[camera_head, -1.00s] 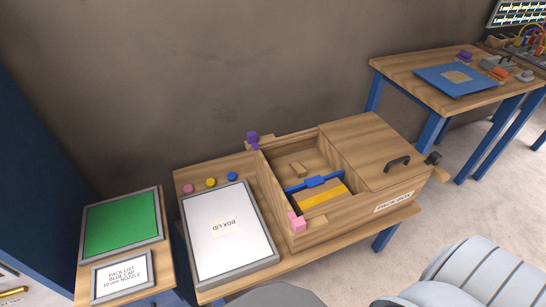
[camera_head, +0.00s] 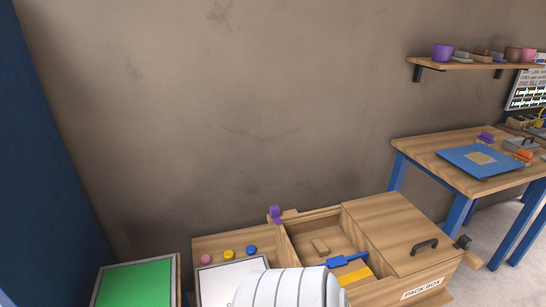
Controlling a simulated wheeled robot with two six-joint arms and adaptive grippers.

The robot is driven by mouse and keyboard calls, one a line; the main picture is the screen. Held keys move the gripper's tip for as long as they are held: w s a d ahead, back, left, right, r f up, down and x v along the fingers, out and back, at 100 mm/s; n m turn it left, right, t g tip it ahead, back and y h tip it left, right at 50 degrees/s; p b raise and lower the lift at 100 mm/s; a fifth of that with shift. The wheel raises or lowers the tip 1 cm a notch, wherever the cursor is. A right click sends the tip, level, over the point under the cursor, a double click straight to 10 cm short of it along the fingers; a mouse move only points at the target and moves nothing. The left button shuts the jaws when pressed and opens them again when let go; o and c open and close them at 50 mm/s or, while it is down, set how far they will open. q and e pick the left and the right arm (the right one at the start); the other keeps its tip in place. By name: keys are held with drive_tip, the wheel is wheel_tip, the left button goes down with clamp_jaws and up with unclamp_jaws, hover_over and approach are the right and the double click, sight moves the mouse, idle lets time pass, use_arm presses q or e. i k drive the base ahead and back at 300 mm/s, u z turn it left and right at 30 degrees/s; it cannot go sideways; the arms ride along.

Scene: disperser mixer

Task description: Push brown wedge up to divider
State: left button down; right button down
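The brown wedge (camera_head: 320,247) lies on the floor of the open part of the wooden pack box (camera_head: 377,292). It is behind the blue divider (camera_head: 343,261), with a gap between them. A yellow-striped block (camera_head: 354,276) lies in front of the divider. A white rounded part of my arm covers the box's front left corner and part of the lid board. Neither gripper's fingers show in this view.
The box's right part has a wooden cover with a dark handle (camera_head: 425,246). Pink, yellow and blue knobs (camera_head: 229,254) stand behind the white box lid (camera_head: 218,283). A green panel (camera_head: 135,284) is at left.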

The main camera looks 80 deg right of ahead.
sight(321, 248)
drive_tip(key=u, duration=0.05)
drive_tip(key=k, duration=1.05)
drive_tip(key=z, duration=1.5)
